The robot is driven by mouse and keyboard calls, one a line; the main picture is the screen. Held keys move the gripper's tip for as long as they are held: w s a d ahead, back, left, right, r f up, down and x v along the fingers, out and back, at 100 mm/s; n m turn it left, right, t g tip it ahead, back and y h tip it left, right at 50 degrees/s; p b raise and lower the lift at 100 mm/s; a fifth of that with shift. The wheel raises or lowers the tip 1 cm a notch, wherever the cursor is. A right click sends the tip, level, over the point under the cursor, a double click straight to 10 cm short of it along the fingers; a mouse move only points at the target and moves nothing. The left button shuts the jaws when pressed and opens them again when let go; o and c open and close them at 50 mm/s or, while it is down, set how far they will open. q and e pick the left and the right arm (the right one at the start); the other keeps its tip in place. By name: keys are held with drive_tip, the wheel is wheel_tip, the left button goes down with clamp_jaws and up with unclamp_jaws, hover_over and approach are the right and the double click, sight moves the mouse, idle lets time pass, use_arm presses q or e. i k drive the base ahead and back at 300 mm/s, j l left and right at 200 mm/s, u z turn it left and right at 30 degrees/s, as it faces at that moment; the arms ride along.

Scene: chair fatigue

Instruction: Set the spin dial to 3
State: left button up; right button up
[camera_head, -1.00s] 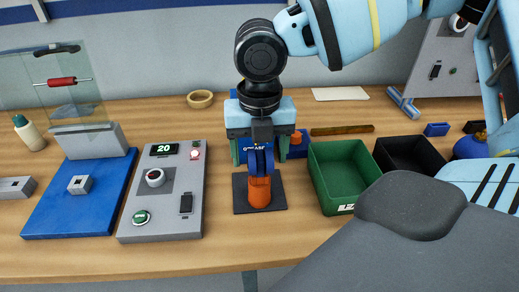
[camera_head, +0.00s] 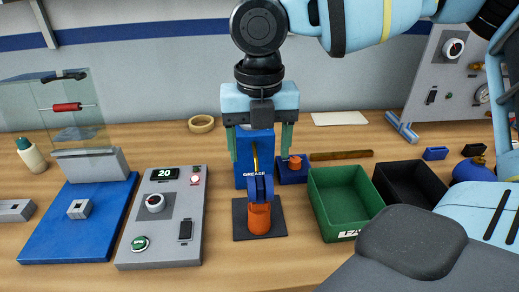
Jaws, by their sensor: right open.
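A grey control box (camera_head: 190,255) stands on the table at the left. Its top carries a black-and-white dial (camera_head: 155,203), a display reading 20 (camera_head: 164,173), a green button (camera_head: 140,243) and a dark rocker switch (camera_head: 185,230). Another dial (camera_head: 453,48) is on the upright grey panel at the far right. I cannot tell which is the spin dial, and neither setting is readable. My right gripper (camera_head: 260,155) points down, open and empty, above an orange-and-blue oiler (camera_head: 259,217), right of the control box and apart from both dials. My left gripper is out of view.
A blue grease container (camera_head: 243,175) stands behind the oiler. A green bin (camera_head: 345,205) and a black bin (camera_head: 408,185) are to the right. A blue base with a clear guard (camera_head: 75,105) stands left of the control box. A tape roll (camera_head: 201,124) lies behind.

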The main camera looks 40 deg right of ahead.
sight(155, 203)
drive_tip(key=k, duration=1.5)
